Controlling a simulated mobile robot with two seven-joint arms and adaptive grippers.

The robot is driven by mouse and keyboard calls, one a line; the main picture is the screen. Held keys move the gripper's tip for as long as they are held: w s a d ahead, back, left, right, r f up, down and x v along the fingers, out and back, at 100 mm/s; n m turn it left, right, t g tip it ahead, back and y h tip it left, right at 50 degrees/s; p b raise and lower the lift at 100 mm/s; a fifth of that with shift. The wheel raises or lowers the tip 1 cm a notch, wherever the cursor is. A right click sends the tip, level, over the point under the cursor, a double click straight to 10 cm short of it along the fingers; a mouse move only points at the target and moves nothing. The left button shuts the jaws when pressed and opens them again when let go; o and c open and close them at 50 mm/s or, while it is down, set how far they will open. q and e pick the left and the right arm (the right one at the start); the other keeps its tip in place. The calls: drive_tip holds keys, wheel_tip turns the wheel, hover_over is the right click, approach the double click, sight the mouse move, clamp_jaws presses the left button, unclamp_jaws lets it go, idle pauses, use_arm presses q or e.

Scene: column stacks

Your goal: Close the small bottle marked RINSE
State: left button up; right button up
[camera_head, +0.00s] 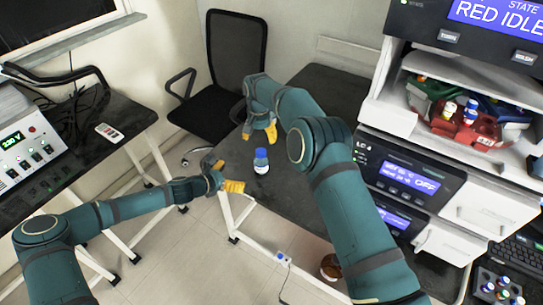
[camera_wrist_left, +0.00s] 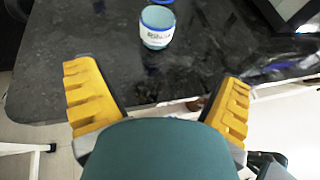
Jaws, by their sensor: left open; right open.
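A small bottle (camera_head: 261,166) with a blue cap (camera_head: 261,153) stands upright on the dark table (camera_head: 318,185), near its left edge. In the left wrist view the bottle (camera_wrist_left: 157,30) shows a white label with blurred lettering, and its top is cut by the picture's edge. I cannot tell how tightly the cap sits. My left gripper (camera_head: 227,176) is open and empty, to the left of the bottle and apart from it; its yellow fingers spread below the bottle in the wrist view (camera_wrist_left: 160,100). My right gripper (camera_head: 260,133) is open, above and behind the bottle, not touching it.
A black chair (camera_head: 237,50) stands behind the table. Instrument racks (camera_head: 400,185) with a red tray (camera_head: 468,128) of small bottles are at the right. A brown bottle (camera_head: 330,267) is low near the table's front. A bench with a power supply (camera_head: 25,140) is at the left.

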sight(256, 166)
drive_tip(key=shift+w+d+r, duration=0.15)
drive_tip(key=shift+w+r, duration=0.1)
drive_tip(key=shift+r, duration=0.1)
use_arm(q)
drive_tip(key=shift+w+r, duration=0.15)
drive_tip(key=shift+w, duration=0.15)
use_arm(e)
drive_tip(key=shift+s, duration=0.1)
use_arm(q)
drive_tip(key=x, duration=1.3)
drive_tip(key=shift+w+d, duration=0.2)
drive_tip(key=shift+w, duration=0.15)
drive_tip(key=shift+c, duration=0.2)
